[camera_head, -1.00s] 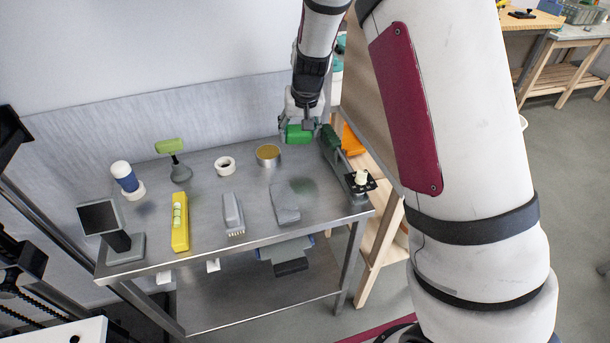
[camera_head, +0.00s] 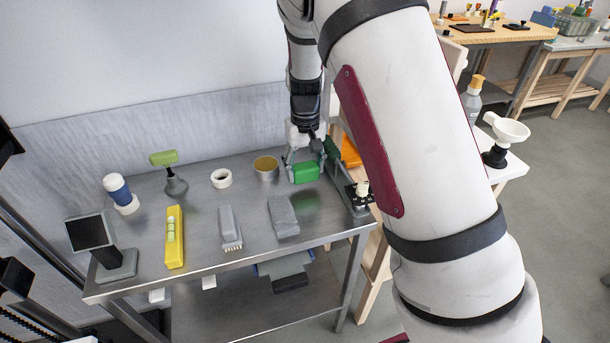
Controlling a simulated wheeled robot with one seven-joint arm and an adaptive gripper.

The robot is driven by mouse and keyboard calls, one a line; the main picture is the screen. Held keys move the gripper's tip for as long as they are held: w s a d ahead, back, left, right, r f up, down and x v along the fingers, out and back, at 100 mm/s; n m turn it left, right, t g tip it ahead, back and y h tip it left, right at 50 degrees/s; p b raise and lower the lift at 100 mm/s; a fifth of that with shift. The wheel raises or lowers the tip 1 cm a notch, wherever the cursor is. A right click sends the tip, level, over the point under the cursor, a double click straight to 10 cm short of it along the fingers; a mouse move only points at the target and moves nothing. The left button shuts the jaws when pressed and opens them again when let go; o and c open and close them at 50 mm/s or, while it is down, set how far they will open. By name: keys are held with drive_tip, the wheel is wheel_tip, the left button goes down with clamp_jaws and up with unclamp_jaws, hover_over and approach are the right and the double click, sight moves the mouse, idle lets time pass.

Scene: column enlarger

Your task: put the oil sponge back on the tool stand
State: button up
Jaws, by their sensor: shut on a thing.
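A green block (camera_head: 305,173), which looks like the oil sponge, is between the fingers of my gripper (camera_head: 304,160). The gripper points down and is shut on it, near the back right of a steel table (camera_head: 200,200). The block seems to be above the tabletop, with a green tint on the metal in front of it; the exact gap cannot be told. Which thing is the tool stand is not clear; the steel table with its spread of tools may be it. A dark green holder (camera_head: 340,175) stands just right of the block.
A gold-topped tin (camera_head: 266,168) and a white ring (camera_head: 221,178) are left of the block.

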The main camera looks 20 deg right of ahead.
sight(305, 175)
wheel_tip(305, 175, down, 3)
drive_tip(key=shift+f, duration=0.1)
drive_tip(key=o, duration=1.4)
drive_tip(key=shift+o, duration=0.2)
